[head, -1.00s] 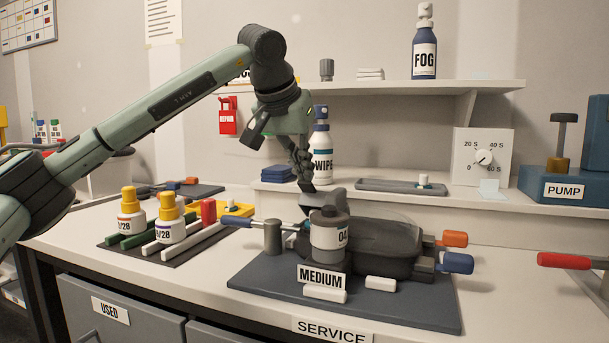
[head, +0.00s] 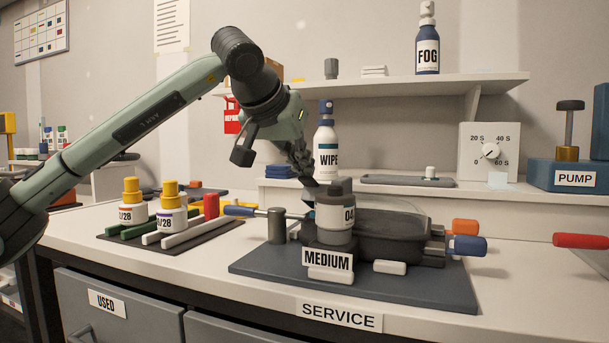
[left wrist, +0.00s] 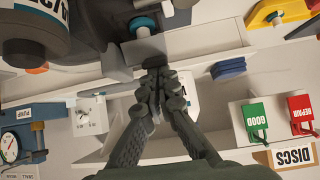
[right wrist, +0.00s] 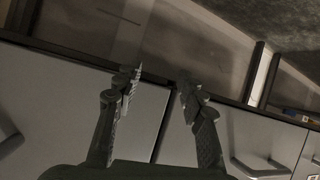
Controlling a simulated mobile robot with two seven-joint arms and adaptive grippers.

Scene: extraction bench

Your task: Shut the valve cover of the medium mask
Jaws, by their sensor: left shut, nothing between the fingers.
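My left gripper (head: 309,181) is shut and empty, pointing down just behind the canister. In the left wrist view its fingertips (left wrist: 156,66) are at or very near a grey block, apparently the valve cover (left wrist: 145,50), beside a teal-and-white round part (left wrist: 143,27). Contact and the cover's angle are unclear. My right gripper (right wrist: 158,82) is open and empty, facing drawer fronts.
A blue-handled tool (head: 240,211) reaches a grey post (head: 277,226) left of the mask. Bottles with yellow caps (head: 172,207) stand further left. Behind are a WIPE bottle (head: 326,150) and a tray (head: 405,181). Orange (head: 465,226) and blue (head: 468,246) handles project right of the mask.

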